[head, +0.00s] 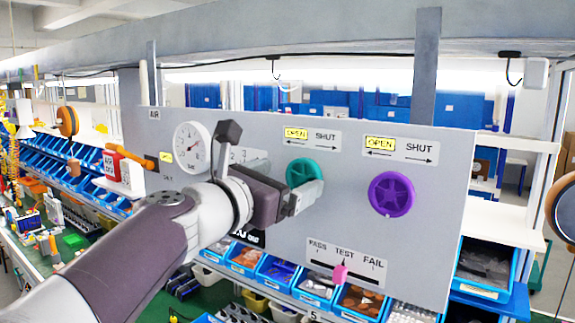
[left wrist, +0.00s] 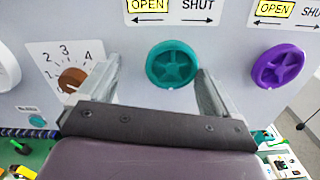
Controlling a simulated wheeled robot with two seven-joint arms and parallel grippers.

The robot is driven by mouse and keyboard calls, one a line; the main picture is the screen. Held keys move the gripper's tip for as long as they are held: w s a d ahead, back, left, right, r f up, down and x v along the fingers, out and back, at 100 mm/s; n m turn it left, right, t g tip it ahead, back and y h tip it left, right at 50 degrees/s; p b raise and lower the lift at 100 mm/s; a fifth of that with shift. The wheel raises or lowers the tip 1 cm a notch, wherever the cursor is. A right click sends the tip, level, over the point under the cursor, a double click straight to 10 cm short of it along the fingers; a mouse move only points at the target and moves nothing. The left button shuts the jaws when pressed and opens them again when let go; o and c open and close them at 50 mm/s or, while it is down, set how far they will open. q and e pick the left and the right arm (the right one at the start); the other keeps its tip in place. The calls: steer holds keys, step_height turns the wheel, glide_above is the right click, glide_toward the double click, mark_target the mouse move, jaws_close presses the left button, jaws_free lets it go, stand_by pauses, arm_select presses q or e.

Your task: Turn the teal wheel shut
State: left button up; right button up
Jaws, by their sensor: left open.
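The teal wheel (head: 301,172) is mounted on the grey panel (head: 290,222), below a label (head: 311,137) reading OPEN and SHUT, with OPEN in yellow. It also shows in the left wrist view (left wrist: 172,64). My left gripper (head: 308,194) is close in front of the wheel and hides its lower part in the head view. In the left wrist view my left gripper (left wrist: 160,85) is open, with one finger left of the wheel and the other by its right edge. I cannot tell whether they touch it. My right gripper is not in view.
A purple wheel (head: 391,194) sits to the right under its own OPEN/SHUT label. A pink selector (head: 340,274) is below. A gauge (head: 191,149) and an orange lever (head: 138,157) are to the left. In the left wrist view a brown knob (left wrist: 73,79) is left of my gripper.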

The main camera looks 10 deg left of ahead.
mark_target(307, 178)
arm_select(q)
steer(key=shift+r, duration=0.1)
steer(key=d, duration=0.1)
steer(key=w+d, duration=0.1)
steer(key=d, duration=0.1)
steer(key=shift+w, duration=0.25)
steer(key=shift+c, duration=0.8)
steer(key=shift+w+a+f, duration=0.1)
steer(key=shift+a+f, duration=0.1)
steer(key=shift+a, duration=0.4)
steer(key=c, duration=0.9)
steer(key=shift+d, duration=0.2)
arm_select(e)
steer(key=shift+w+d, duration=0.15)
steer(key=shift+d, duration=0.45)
arm_select(q)
steer(key=shift+a, duration=0.1)
